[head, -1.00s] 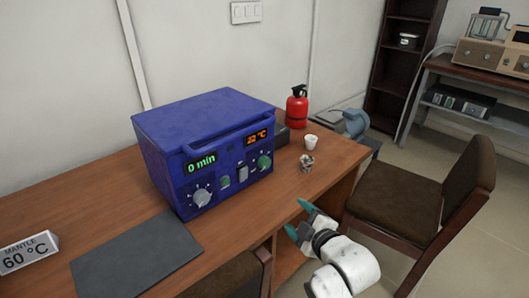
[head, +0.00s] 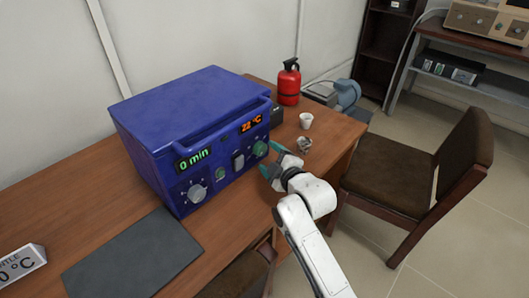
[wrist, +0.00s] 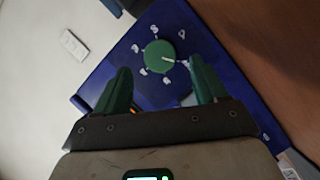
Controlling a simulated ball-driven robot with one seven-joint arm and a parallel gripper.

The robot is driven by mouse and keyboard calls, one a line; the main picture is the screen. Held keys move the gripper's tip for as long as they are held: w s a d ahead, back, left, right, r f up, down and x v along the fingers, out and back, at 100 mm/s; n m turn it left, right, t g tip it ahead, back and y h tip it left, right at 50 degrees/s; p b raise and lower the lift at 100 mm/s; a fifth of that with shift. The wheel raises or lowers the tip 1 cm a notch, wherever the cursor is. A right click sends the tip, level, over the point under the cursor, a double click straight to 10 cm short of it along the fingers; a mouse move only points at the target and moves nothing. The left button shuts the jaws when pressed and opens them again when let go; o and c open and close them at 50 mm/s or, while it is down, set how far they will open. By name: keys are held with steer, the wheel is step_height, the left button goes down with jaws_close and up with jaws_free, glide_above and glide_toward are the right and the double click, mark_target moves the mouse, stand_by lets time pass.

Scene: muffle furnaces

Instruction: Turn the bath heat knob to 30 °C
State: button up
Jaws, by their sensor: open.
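The blue bath unit (head: 190,120) stands on the wooden desk. Its orange display (head: 251,123) reads about 22 °C, and its green display (head: 194,159) reads 0 min. The green knob (head: 260,149) is below the temperature display; in the wrist view the knob (wrist: 159,55) is round, with a pale pointer mark and a dial of small marks around it. My gripper (head: 273,163) is open just in front of the green knob. In the wrist view its two green fingers (wrist: 160,78) are spread, with the knob between and beyond the tips. Contact is not visible.
A grey knob (head: 197,192) is at the panel's left. A white cup (head: 306,120), a small metallic item (head: 304,144) and a red extinguisher (head: 288,82) stand to the right. A dark mat (head: 130,258) lies in front. A brown chair (head: 420,175) is at right.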

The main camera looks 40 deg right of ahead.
mark_target(262, 150)
steer(key=shift+x, duration=1.85)
steer(key=shift+f, duration=0.1)
steer(key=c, duration=1.1)
steer(key=shift+o, duration=0.2)
